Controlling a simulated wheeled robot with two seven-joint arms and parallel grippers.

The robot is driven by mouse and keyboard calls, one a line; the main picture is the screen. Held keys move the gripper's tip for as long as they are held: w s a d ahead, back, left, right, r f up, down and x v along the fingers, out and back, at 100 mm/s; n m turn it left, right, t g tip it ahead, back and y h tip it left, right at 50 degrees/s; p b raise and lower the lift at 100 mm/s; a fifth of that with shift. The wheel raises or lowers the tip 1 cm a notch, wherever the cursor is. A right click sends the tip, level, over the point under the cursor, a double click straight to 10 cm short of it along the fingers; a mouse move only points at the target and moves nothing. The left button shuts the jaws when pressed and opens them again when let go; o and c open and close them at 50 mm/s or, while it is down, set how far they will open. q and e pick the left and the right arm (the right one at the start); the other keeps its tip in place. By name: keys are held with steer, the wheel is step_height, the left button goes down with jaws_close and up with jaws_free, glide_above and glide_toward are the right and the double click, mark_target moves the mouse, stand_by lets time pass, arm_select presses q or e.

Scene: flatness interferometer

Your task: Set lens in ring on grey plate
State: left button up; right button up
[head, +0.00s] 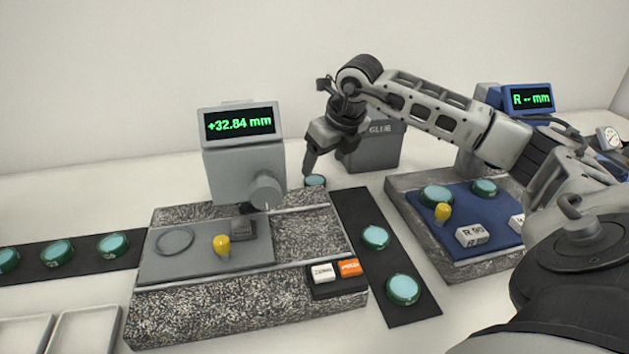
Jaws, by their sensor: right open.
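The ring (174,241) is a thin circle on the left part of the grey plate (200,267), and nothing sits in it. Two more lenses (375,237) (402,289) lie nearer on that mat. My left gripper is out of view.
The gauge head (243,175), reading +32.84 mm, overhangs the granite base (170,325). A yellow knob (222,245) and small grey block (244,230) stand on the plate. A second station (400,190) with a blue mat is right. Several lenses line the left mat (30,272).

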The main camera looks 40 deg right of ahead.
mark_target(316, 178)
steer(key=shift+p+x, duration=0.5)
steer(key=shift+x, duration=2.6)
steer(key=shift+w+d, duration=0.1)
steer(key=shift+w, duration=0.05)
steer(key=c, duration=1.2)
steer(key=shift+o, duration=0.2)
steer(key=shift+r, duration=0.1)
